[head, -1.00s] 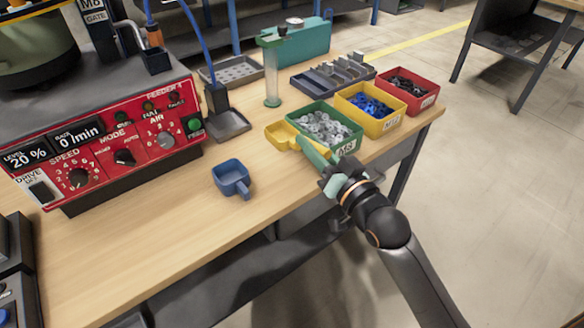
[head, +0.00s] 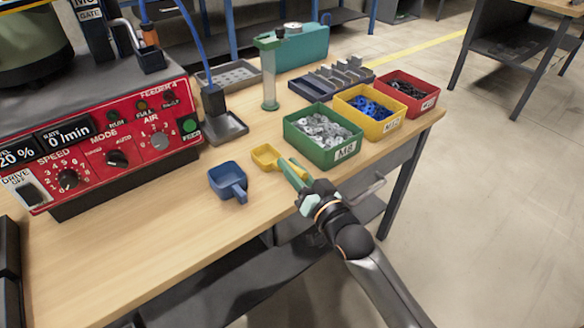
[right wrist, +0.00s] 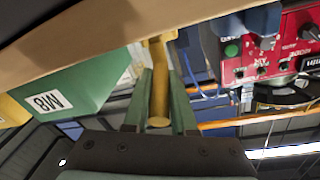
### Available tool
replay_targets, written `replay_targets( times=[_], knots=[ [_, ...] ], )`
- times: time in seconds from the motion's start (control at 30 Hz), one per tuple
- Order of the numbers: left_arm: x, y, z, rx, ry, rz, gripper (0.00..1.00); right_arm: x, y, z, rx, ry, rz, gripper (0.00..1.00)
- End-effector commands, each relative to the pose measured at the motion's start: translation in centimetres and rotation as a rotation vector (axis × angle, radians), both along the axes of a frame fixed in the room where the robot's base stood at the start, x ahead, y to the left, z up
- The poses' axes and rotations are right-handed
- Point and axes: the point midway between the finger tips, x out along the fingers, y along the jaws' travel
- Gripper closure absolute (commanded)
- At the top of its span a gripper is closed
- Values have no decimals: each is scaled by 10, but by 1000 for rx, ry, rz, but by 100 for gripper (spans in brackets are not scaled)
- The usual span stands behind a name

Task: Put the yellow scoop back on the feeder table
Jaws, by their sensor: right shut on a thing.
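The yellow scoop (head: 266,156) is at the table's front part, left of the green M8 bin, with its bowl to the left and its handle toward my right gripper (head: 294,172). The right gripper is shut on the handle; in the right wrist view the yellow handle (right wrist: 158,95) lies between the two green fingers (right wrist: 160,105). The scoop is at or just above the wooden feeder table (head: 150,235); I cannot tell if it touches. My left gripper is not in view.
A blue scoop (head: 228,181) lies on the table left of the yellow one. The green bin (head: 308,142), yellow bin (head: 380,124) and red bin (head: 425,103) stand along the right. The red feeder panel (head: 120,150) is at the left. The table's front left is clear.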

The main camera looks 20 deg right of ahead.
Motion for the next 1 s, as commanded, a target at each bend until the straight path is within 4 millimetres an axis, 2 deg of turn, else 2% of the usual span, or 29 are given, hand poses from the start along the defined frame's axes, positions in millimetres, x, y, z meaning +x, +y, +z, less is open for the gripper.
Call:
replay_targets(
  times=[0.07, 0.1, 0.33, 0.67, 0.77, 1.0],
  knots=[
    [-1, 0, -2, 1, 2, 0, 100, 0, 0, -2, 1, -2, 0, 100],
    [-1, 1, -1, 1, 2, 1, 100, 0, 0, -2, 0, 0, 0, 71],
    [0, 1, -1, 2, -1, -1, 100, 0, 0, -2, 1, 0, 0, 45],
    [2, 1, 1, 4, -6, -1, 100, -2, -1, 1, 0, 1, -1, 45],
    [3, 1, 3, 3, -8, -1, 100, -11, -3, -1, 0, 3, -1, 45],
    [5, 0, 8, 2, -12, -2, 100, -54, -13, -2, 1, 6, 0, 45]
  ],
)
